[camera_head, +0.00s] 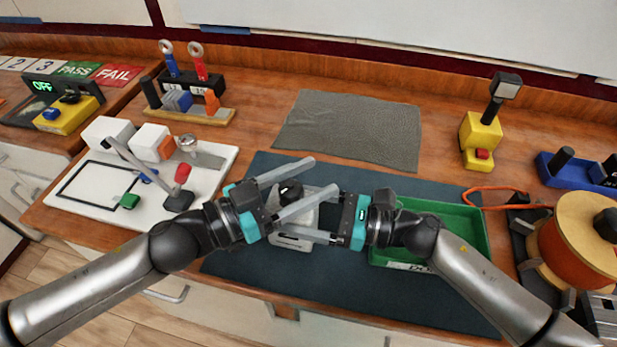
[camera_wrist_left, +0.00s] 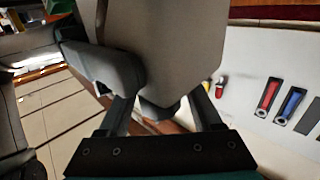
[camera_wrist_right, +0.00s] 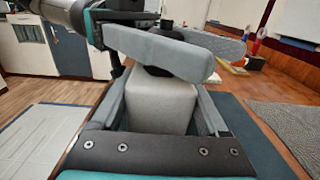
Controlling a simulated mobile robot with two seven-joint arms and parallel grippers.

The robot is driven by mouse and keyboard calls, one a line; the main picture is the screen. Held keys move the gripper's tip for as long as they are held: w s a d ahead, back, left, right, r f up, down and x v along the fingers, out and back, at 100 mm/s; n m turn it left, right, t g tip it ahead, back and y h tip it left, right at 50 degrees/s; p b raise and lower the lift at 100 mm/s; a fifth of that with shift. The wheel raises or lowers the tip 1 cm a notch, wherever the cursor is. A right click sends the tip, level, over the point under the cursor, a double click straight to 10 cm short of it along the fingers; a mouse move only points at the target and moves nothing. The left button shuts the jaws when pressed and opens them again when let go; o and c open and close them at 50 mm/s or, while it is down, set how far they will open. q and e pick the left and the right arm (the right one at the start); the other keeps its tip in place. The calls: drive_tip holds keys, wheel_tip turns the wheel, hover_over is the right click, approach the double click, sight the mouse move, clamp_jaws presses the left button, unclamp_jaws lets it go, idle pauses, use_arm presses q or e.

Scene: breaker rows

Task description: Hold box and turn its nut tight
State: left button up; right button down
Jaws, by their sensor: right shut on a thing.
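The light grey box (camera_head: 292,243) stands upright on the dark blue mat (camera_head: 300,290) between my two arms. Its black nut (camera_head: 290,187) is on top. My right gripper (camera_head: 284,213) is shut on the box's sides; in the right wrist view the box (camera_wrist_right: 160,100) fills the space between its fingers. My left gripper (camera_head: 326,177) is open above the box, with one finger on each side of the nut. The right wrist view shows the left fingers crossing over the box, partly hiding the nut (camera_wrist_right: 154,70).
A white board (camera_head: 100,205) with a red-handled lever is at left. A grey mat (camera_head: 350,130) lies behind. A yellow post (camera_head: 481,135) and an orange spool (camera_head: 575,240) stand at right.

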use_arm(q)
clamp_jaws()
idle(0.3)
drive_tip(key=shift+s+d+m+g+h, duration=0.1)
drive_tip(key=shift+s+m+g+h, duration=0.2)
drive_tip(key=shift+m+g, duration=0.7)
drive_tip(key=shift+s+m+g+h, duration=0.15)
drive_tip(key=shift+m+g+h, duration=0.35)
drive_tip(key=shift+g, duration=0.9)
drive_tip(key=shift+s+d+m+g+h, duration=0.1)
drive_tip(key=shift+s+m+g+h, duration=0.15)
drive_tip(key=shift+m+g, duration=0.8)
drive_tip(key=shift+o, duration=0.9)
unclamp_jaws()
drive_tip(key=shift+a, duration=0.1)
drive_tip(key=a, duration=1.2)
drive_tip(key=shift+s, duration=0.25)
